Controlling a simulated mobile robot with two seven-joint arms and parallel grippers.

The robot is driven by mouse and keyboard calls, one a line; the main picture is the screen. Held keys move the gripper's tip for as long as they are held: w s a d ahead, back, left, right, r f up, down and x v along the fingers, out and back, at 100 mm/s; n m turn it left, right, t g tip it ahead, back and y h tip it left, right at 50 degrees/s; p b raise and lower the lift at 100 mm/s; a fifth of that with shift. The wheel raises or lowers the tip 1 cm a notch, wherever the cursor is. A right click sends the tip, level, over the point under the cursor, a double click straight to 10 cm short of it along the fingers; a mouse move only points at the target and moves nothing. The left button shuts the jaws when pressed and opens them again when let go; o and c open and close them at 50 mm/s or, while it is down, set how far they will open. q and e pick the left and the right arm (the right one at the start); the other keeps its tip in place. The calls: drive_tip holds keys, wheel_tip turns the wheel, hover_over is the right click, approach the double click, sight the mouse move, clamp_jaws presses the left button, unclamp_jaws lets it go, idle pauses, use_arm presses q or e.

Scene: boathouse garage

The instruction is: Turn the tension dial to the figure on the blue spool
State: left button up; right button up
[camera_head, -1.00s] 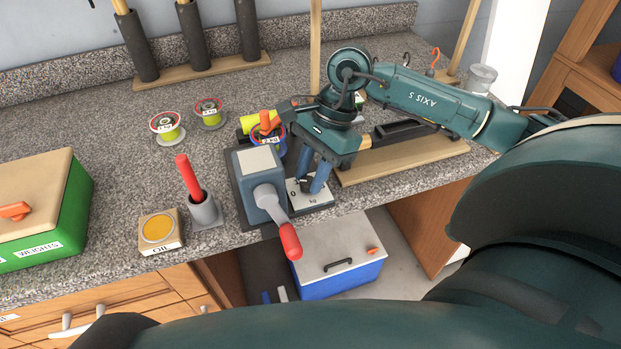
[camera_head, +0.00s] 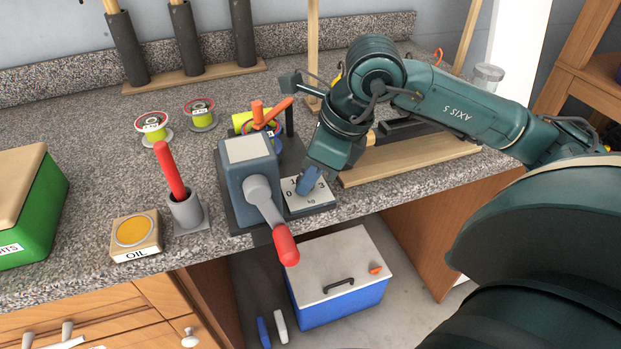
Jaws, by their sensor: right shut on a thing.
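The tension dial's white plate (camera_head: 322,195) sits at the right foot of the grey-blue winder (camera_head: 247,178), near the counter's front edge. The figures 0, 1 and 3 and "kg" show on it. My right gripper (camera_head: 308,188) points down onto the plate and is shut on the dial's knob, which its fingers hide. I cannot tell which figure the knob points to. The blue spool (camera_head: 277,131) stands behind the winder, mostly hidden, with orange parts above it. Its figure is not readable now. My left gripper is out of view.
Two yellow-green spools (camera_head: 152,127) stand at the back left. A red-handled tool in a grey cup (camera_head: 187,212), an oil pad (camera_head: 135,234) and a green box (camera_head: 32,215) are left of the winder. The winder's red-tipped crank (camera_head: 285,245) hangs over the counter edge. A wooden stand (camera_head: 410,163) lies right.

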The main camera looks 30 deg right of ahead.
drive_tip(key=m+h+b, duration=0.1)
drive_tip(key=m, duration=0.1)
drive_tip(key=m+t+b, duration=0.1)
drive_tip(key=m, duration=0.2)
drive_tip(key=shift+s+a+h, duration=0.1)
drive_tip(key=shift+h, duration=0.3)
idle(0.4)
drive_tip(key=o, duration=1)
drive_tip(key=p+v, duration=0.2)
drive_tip(key=v, duration=1.1)
drive_tip(key=shift+r, duration=0.1)
drive_tip(key=shift+c, duration=0.3)
